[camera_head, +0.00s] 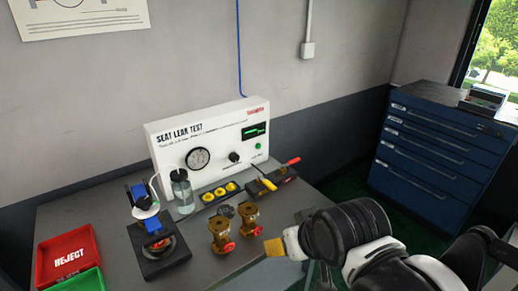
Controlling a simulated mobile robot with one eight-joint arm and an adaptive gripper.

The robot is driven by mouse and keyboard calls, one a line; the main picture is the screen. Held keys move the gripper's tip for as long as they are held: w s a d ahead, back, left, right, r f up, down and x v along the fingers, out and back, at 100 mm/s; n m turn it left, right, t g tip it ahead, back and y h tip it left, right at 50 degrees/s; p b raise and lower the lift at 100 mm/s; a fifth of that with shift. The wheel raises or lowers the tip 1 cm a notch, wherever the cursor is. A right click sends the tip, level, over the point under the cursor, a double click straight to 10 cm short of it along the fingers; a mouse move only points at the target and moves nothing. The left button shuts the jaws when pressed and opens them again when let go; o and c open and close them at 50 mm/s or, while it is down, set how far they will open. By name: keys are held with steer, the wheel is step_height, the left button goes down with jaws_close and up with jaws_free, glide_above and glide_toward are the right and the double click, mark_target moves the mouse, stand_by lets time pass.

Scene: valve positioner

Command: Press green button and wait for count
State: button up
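A white "SEAT LEAK TEST" box (209,147) stands at the back of the grey table. Its front has a round dial gauge (198,158), a dark knob (234,157) and a dark display (254,130) with a green line; the digits are too small to read. A small round green button (258,146) sits just below the display. My gripper (275,247) is in front of the box, below and to the right of the button and apart from it. Its yellow tip points left, near a brass valve. Whether its fingers are open or shut is unclear.
Two brass valves (221,231) (249,214) stand on the table (210,262). A black fixture with a blue clamp (156,235), a clear bottle (182,191), a yellow-and-black tool block (264,184), a red REJECT tray (66,258) and a green tray (84,282) surround them. A blue drawer cabinet (436,148) stands right.

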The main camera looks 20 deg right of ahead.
jaws_close()
stand_by(1.3)
